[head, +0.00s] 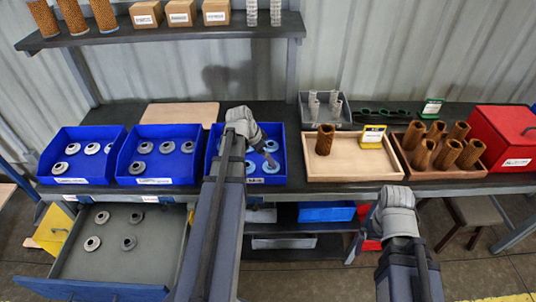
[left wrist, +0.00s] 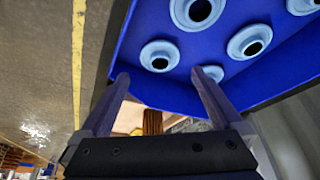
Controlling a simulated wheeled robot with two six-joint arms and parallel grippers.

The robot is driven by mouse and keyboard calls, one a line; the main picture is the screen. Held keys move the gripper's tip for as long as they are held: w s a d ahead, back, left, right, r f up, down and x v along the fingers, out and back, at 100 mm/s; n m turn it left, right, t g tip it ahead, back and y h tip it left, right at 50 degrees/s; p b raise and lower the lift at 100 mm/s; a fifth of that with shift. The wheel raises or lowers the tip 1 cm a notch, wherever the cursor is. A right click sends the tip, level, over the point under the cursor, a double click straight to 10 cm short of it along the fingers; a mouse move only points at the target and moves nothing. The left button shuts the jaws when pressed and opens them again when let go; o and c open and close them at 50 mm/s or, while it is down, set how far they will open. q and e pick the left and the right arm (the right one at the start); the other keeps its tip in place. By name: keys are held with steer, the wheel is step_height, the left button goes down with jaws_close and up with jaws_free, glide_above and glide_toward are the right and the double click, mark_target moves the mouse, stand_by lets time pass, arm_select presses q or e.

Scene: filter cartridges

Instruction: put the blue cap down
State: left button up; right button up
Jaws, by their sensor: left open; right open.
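Several light-blue caps (head: 270,146) lie in the third blue bin (head: 282,178), and they show closer in the left wrist view (left wrist: 160,55). My left gripper (head: 268,160) reaches down into that bin, and its arm hides part of the bin. In the left wrist view my left gripper (left wrist: 162,80) is open, with nothing held between its fingers. One blue cap (left wrist: 208,73) lies close by the right fingertip; I cannot tell whether they touch. My right gripper (head: 398,196) is in front of the table edge, below the wooden tray, away from the caps; its fingers are mostly hidden.
Two more blue bins (head: 82,179) (head: 158,181) hold grey caps. An open drawer (head: 105,268) below holds several caps. A wooden tray (head: 355,171) holds one brown cartridge (head: 325,139); another tray (head: 435,172) holds several. A red box (head: 503,140) stands at right.

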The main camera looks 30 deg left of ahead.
arm_select(q)
steer(key=p+v, duration=0.4)
steer(key=v, duration=0.2)
steer(key=shift+p, duration=0.35)
arm_select(e)
step_height(320, 180, up, 6)
steer(key=shift+f, duration=0.1)
arm_select(q)
steer(key=shift+s+r, duration=0.1)
steer(key=shift+c, duration=0.3)
arm_select(e)
steer(key=shift+c, duration=0.3)
